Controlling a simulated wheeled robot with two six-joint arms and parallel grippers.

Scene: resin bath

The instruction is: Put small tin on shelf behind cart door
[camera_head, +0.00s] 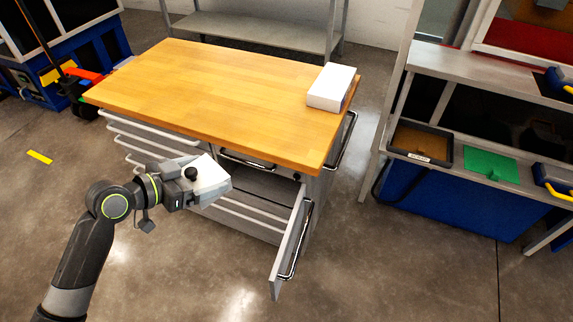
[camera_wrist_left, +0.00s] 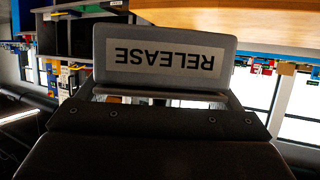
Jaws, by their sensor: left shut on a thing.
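My left gripper (camera_head: 190,175) is shut on the small tin (camera_head: 211,178), a pale grey box, and holds it in front of the cart's drawer side, lower than the wooden top. In the left wrist view, the tin (camera_wrist_left: 165,85) shows a face with the word RELEASE upside down. The cart door (camera_head: 291,246) stands open, swung out toward the front. The shelf (camera_head: 268,187) behind it shows as a dark opening, right of the tin and partly hidden by it. My right gripper is in neither view.
The cart's wooden top (camera_head: 220,85) is bare except for a white box (camera_head: 331,87) at its right end. A bench (camera_head: 470,70) with trays and a green mat (camera_head: 490,165) stands at the right. The floor in front of the cart is clear.

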